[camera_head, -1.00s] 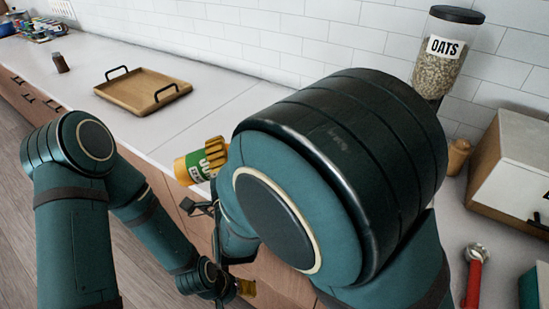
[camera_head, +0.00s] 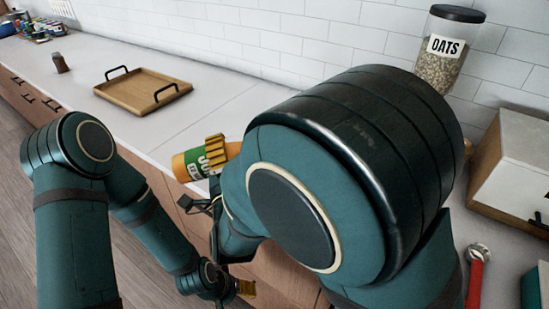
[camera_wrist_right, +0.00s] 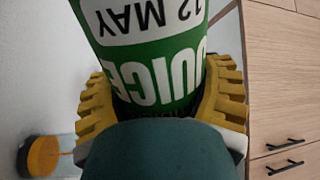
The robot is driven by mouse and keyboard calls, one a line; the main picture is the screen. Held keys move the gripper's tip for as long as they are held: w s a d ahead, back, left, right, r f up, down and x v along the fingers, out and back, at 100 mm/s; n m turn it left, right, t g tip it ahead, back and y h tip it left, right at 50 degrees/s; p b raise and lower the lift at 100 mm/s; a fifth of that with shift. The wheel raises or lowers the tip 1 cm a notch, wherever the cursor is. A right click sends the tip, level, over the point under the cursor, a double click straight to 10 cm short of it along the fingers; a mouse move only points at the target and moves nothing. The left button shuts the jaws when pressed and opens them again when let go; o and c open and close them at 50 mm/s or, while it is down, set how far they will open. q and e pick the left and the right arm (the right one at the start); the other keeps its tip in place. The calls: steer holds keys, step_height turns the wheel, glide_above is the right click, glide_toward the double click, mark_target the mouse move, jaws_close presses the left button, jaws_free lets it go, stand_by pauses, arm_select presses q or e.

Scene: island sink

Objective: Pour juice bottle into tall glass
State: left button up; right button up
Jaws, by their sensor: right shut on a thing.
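The juice bottle (camera_head: 193,165), orange with a green and white label, lies tilted close to horizontal beside the counter front edge in the head view. My right gripper (camera_head: 214,150) is shut around it, one yellow finger showing. In the right wrist view the yellow fingers of the right gripper (camera_wrist_right: 160,105) press both sides of the bottle (camera_wrist_right: 155,65), whose lettering is upside down. My left gripper (camera_head: 245,288) is low in front of the drawers, mostly hidden by my arms; only a yellow fingertip shows. No tall glass can be made out in the head view.
A wooden tray (camera_head: 126,103) with black handles and a small brown jar (camera_head: 61,63) stand on the counter (camera_head: 215,98). An oats dispenser (camera_head: 443,50) and a wooden box (camera_head: 505,180) are at right. An unclear orange and dark object (camera_wrist_right: 42,156) shows in the right wrist view.

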steer(key=shift+r+m+b, duration=0.2)
steer(key=shift+m+b, duration=0.1)
stand_by(1.7)
steer(key=shift+r, duration=0.15)
stand_by(1.5)
